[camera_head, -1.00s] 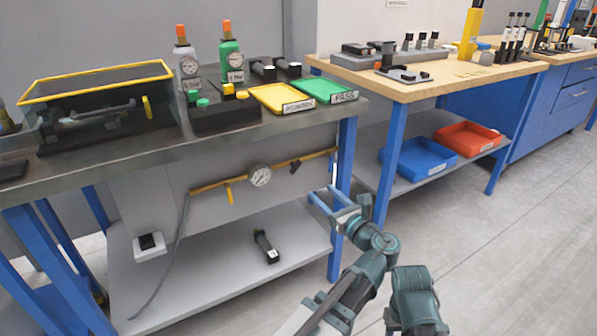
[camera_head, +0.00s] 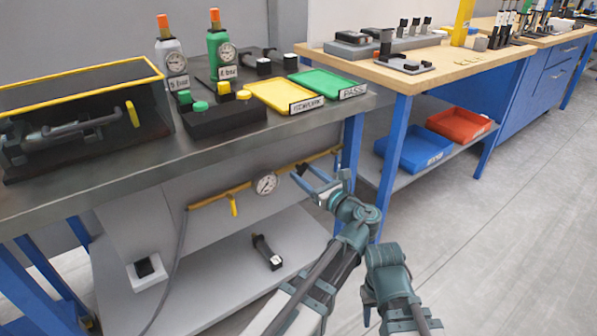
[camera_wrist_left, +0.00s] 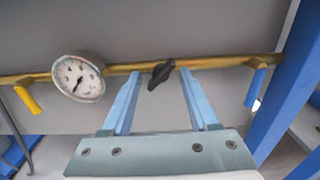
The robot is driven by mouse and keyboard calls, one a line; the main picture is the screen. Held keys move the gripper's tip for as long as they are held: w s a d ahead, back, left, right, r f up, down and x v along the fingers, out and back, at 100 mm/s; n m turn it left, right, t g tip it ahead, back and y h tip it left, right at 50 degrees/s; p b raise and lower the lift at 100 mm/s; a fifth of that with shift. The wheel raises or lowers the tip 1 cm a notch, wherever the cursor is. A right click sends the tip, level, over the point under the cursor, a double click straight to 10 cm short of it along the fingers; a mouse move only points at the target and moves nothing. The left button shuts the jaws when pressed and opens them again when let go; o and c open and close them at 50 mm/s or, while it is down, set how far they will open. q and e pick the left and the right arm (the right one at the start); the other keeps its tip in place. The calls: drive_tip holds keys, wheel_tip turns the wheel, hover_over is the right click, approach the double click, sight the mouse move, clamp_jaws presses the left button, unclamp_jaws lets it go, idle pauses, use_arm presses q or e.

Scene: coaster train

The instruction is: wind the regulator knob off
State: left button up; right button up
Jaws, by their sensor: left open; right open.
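The regulator knob is a small black bar-shaped handle on a brass pipe, in the middle of the left wrist view (camera_wrist_left: 161,74). It also shows in the head view (camera_head: 302,168), just beyond my left gripper (camera_head: 308,176). That gripper is open, with its two pale blue fingers pointing at the pipe. In the left wrist view one fingertip is on each side of the knob; contact is not visible. A round white gauge (camera_wrist_left: 78,78) sits on the pipe left of the knob. Only teal links of my right arm show; its gripper is not visible.
A blue table leg (camera_wrist_left: 287,80) stands right of the gripper. The pipe runs under a grey worktop (camera_head: 110,175). A lower shelf (camera_head: 215,280) holds a black handled object (camera_head: 266,252).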

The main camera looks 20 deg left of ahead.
use_arm(q)
clamp_jaws()
drive_tip(key=shift+n, duration=0.3)
idle(0.3)
drive_tip(key=shift+d+n, duration=0.15)
drive_tip(key=shift+n, duration=12.75)
drive_tip(key=shift+n, duration=0.3)
unclamp_jaws()
drive_tip(key=shift+w, duration=0.1)
